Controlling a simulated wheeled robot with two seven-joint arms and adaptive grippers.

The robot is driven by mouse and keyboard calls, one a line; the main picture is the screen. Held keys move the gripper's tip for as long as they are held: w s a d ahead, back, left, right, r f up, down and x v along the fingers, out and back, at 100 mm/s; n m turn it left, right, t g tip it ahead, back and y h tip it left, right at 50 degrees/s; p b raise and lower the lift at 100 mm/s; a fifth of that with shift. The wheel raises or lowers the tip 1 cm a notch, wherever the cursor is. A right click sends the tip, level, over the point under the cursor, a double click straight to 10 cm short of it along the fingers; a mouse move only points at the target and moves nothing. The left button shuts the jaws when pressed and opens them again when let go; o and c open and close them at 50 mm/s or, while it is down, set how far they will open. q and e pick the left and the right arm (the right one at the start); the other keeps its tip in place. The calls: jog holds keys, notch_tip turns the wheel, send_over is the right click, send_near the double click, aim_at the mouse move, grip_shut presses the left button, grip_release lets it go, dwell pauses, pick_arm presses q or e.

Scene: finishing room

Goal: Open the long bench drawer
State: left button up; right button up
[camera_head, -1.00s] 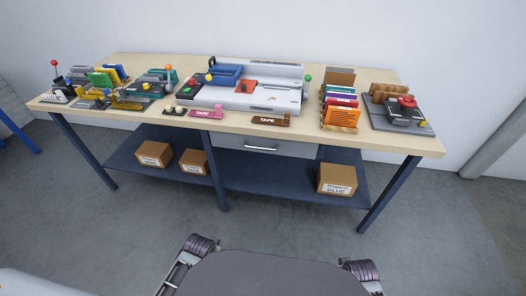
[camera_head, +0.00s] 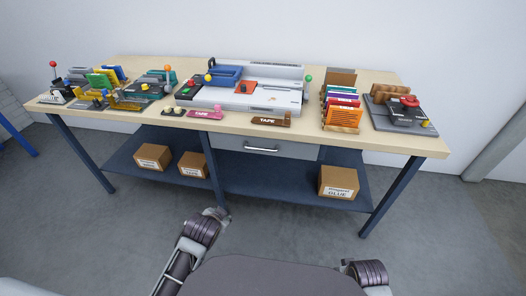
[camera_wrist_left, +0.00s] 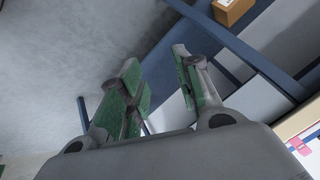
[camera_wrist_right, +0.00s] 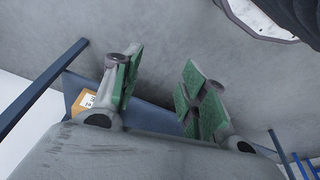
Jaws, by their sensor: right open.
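The long drawer (camera_head: 300,150) is a grey front under the bench top, flush with it and closed in the head view. Its silver bar handle (camera_head: 261,150) sits at the middle-left of the front. My left gripper (camera_wrist_left: 158,75) shows two green-padded fingers apart with nothing between them. In the head view my left arm reaches up toward the bench, well below and left of the handle; its fingers are hard to make out there. My right gripper (camera_wrist_right: 160,85) is open and empty, away from the drawer. Its fingers are hidden in the head view.
The workbench (camera_head: 240,124) carries a binding machine (camera_head: 240,97), tape holders, an upright coloured file rack and small tools. Cardboard boxes, including a glue box (camera_head: 338,182), stand on the blue lower shelf (camera_head: 270,191). Blue legs flank the shelf. The floor in front is clear.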

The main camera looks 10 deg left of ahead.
pick_arm(q)
jog(key=w+d+r+m+t+h, duration=0.1)
jog(key=w+d+r+m+t, duration=0.3)
jog(key=w, duration=0.4)
jog(key=w+d+r+m+t, duration=0.4)
jog(key=w+d+r+m, duration=0.1)
jog(key=w+m, duration=0.3)
jog(key=shift+w+d+r+m+h, duration=0.15)
jog(key=shift+w+d+m+h, duration=0.2)
jog(key=shift+d, duration=0.35)
pick_arm(e)
jog(key=s+f, duration=0.2)
jog(key=f, duration=0.8)
jog(key=s+f, duration=0.3)
jog(key=f, duration=0.7)
jog(key=shift+a+g, duration=0.2)
jog(key=shift+g, duration=0.2)
pick_arm(q)
jog(key=shift+w, duration=0.15)
